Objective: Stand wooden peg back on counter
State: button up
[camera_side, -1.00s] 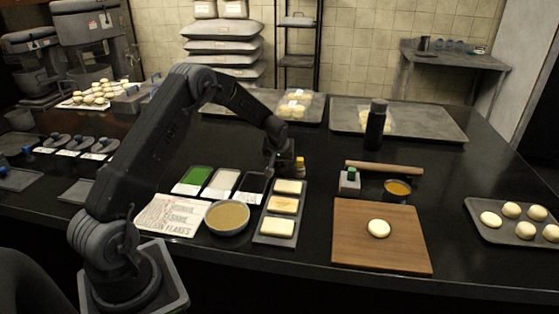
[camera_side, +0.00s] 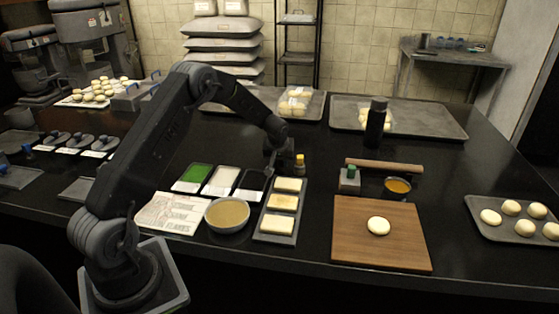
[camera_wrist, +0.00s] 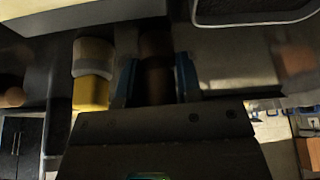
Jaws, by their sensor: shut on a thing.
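The wooden peg (camera_wrist: 157,50) is a dark brown upright shape between the two blue-edged fingers of my gripper (camera_wrist: 157,82) in the wrist view. The fingers are shut on it. In the side view my gripper (camera_side: 279,160) is low at the counter (camera_side: 315,190), behind the black tray and left of a yellow-capped bottle. The peg cannot be made out there, and whether its base touches the counter cannot be seen.
The yellow-capped bottle (camera_side: 300,162) stands close beside my gripper and also shows in the wrist view (camera_wrist: 91,92). The dough slab tray (camera_side: 271,227) and black tray (camera_side: 251,186) are in front. A rolling pin (camera_side: 385,167) and cutting board (camera_side: 382,255) lie to the right.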

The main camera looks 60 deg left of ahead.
jog(key=shift+f, duration=0.35)
dwell(0.5)
jog(key=o, duration=0.9)
jog(key=shift+o, duration=0.2)
jog(key=s+d+r+m, duration=0.1)
jog(key=s+d+r, duration=0.25)
jog(key=r, duration=0.35)
jog(key=s+d+r, duration=0.2)
jog(key=d+r, duration=0.2)
jog(key=r, duration=0.2)
jog(key=s+d+r+m, duration=0.1)
jog(key=s+d+r, duration=0.1)
jog(key=d+r, duration=0.35)
jog(key=s+d+r+m+t+h, duration=0.1)
jog(key=s+d+r+m, duration=0.1)
jog(key=s+d, duration=0.3)
jog(key=s+d+r+m+h, duration=0.1)
jog(key=s+d, duration=0.4)
jog(key=s, duration=0.6)
jog(key=s+d+r+m+t+h, duration=0.1)
jog(key=s+d+r+m, duration=0.3)
jog(key=s, duration=0.4)
jog(key=shift+s+d+m+t, duration=0.3)
jog(key=shift+d+m, duration=0.2)
jog(key=shift+d, duration=0.5)
